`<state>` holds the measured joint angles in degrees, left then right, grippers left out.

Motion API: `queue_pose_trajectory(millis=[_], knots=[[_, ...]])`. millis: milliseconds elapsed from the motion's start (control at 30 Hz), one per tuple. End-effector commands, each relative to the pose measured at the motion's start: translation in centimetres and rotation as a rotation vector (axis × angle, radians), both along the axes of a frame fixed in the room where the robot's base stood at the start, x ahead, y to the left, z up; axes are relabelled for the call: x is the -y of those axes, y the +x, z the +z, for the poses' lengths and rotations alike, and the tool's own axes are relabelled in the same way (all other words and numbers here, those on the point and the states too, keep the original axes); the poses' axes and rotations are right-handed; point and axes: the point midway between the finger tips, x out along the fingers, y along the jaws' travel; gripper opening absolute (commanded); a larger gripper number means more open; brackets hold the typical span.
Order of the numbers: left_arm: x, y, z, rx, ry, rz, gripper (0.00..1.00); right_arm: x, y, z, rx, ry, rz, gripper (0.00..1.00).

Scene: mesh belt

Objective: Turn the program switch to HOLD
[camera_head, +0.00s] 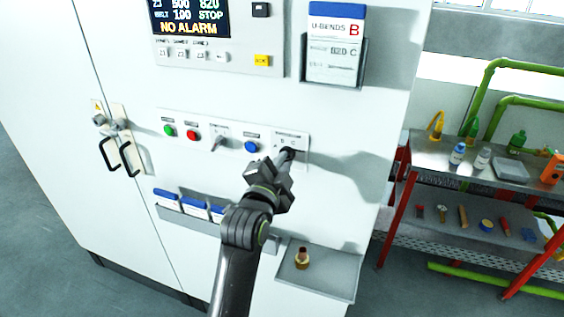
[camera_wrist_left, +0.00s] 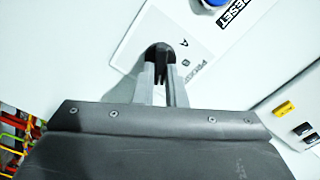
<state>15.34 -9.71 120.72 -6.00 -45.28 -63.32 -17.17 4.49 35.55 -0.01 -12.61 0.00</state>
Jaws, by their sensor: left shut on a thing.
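The program switch (camera_head: 291,149) is a dark knob on a white plate at the right end of the cabinet's control strip. My left gripper (camera_head: 285,156) reaches up to it from below and covers part of it. In the left wrist view the black knob (camera_wrist_left: 158,50) sits between the two grey fingers of my left gripper (camera_wrist_left: 161,78), which are shut on it. The letters A and B show beside the knob; part of the plate's lettering is cut off by the fingers. I cannot read the HOLD mark or tell the knob's exact setting. My right gripper is out of view.
A blue button (camera_head: 251,146), a small lever switch (camera_head: 218,143), a red button (camera_head: 193,135) and a green button (camera_head: 169,131) line the strip. A small shelf (camera_head: 335,280) with a brass piece (camera_head: 302,258) juts out below. A card holder (camera_head: 335,45) hangs above.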

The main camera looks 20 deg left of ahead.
Motion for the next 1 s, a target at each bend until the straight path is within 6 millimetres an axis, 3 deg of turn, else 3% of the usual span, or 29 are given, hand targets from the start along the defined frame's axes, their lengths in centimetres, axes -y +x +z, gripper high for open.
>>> queue_pose_trajectory(millis=[400, 900, 933, 1000], knots=[[0.07, 0.01, 0.04, 0.009, 0.156, 0.000, 0.00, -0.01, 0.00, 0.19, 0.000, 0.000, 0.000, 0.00], [0.05, 0.01, 0.04, 0.009, 0.172, 0.000, 0.00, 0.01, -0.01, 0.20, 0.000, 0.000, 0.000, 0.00], [0.05, 0.01, 0.04, 0.009, 0.172, 0.000, 0.15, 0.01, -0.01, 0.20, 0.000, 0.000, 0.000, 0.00], [0.04, 0.01, 0.03, 0.009, 0.171, 0.001, 0.24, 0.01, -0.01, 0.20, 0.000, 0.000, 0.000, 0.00]])
